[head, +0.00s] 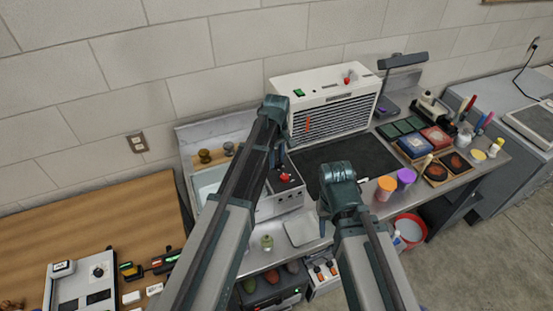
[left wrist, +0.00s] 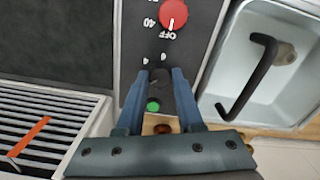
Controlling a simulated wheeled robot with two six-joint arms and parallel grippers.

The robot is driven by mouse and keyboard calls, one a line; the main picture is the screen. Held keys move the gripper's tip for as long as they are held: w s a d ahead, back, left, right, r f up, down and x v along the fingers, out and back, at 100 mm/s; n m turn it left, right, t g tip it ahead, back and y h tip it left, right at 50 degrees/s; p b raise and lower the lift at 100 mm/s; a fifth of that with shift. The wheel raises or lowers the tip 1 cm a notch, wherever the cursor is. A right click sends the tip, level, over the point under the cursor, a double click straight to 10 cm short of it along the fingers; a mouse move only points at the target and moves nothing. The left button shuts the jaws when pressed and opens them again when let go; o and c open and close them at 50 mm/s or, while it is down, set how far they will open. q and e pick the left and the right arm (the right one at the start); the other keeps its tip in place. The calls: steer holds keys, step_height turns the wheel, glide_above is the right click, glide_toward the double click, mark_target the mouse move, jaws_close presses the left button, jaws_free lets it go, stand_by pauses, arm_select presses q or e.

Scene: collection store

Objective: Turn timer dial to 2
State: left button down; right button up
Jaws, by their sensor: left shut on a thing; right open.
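A dark control panel (left wrist: 205,30) on a light-grey unit (head: 278,206) carries a red dial (left wrist: 173,14) marked OFF and 40. The red dial also shows in the head view (head: 286,177). A small dark knob (left wrist: 160,78) sits below the red dial in the left wrist view, with small white marks above it that I cannot read. My left gripper (left wrist: 160,76) has its fingers on either side of this knob and is shut on it. A green button (left wrist: 153,106) lies between the fingers. My right gripper (head: 323,220) is open, above the front of the bench and apart from the panel.
A white louvred unit (head: 330,100) stands behind the panel, and a sink (left wrist: 268,60) lies beside it. Orange (head: 386,188) and purple (head: 406,178) cups stand right of my right arm. A dark mat (head: 350,155) is mostly clear. A wooden table (head: 110,220) is at left.

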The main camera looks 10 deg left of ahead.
mark_target(277, 162)
arm_select(q)
steer(key=shift+m, duration=0.9)
steer(key=c, duration=0.5)
jaws_free()
steer(key=shift+c, duration=0.2)
step_height(277, 162, up, 14)
steer(key=p, duration=1.4)
steer(key=shift+f, duration=0.15)
